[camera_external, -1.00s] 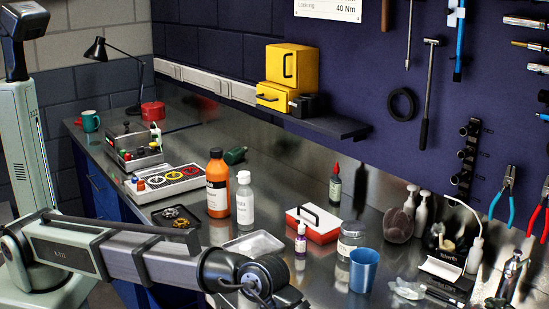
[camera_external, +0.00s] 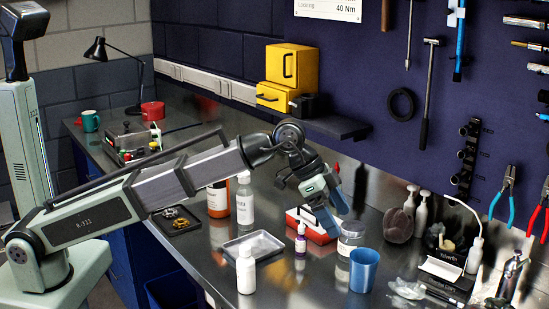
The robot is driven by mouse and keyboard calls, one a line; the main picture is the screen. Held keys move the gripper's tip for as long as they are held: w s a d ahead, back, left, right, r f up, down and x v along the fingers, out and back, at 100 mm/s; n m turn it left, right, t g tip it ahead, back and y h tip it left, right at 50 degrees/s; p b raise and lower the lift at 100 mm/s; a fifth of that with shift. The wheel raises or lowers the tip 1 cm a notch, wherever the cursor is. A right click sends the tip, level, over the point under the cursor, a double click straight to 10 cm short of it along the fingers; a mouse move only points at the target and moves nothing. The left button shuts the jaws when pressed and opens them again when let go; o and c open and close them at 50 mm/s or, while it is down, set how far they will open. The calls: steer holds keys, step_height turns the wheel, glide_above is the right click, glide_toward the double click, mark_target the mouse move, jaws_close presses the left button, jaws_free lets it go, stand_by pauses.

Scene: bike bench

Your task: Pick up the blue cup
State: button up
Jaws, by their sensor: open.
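The blue cup (camera_external: 363,271) stands upright on the metal bench, near the front edge at the right of centre. My gripper (camera_external: 334,219) is in view up and to the left of the cup, pointing down over the red and white box. It is open and apart from the cup. Nothing shows between its fingers. The cup is fully visible.
A glass jar (camera_external: 350,238) stands just behind the cup, with a small purple bottle (camera_external: 300,242) to the left. A white bottle (camera_external: 246,272) and a metal tray (camera_external: 254,248) are further left. A clear crumpled item (camera_external: 407,289) lies right of the cup.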

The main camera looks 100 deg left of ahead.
glide_above(363, 258)
steer(key=s+d, duration=0.3)
step_height(363, 258, down, 7)
steer(key=shift+f, duration=0.1)
steer(key=shift+a+x, duration=0.15)
steer(key=shift+x, duration=1.15)
steer(key=shift+a+x, duration=0.1)
steer(key=shift+x, duration=1.2)
steer(key=shift+c, duration=0.3)
steer(key=c, duration=0.9)
steer(key=shift+c, duration=0.2)
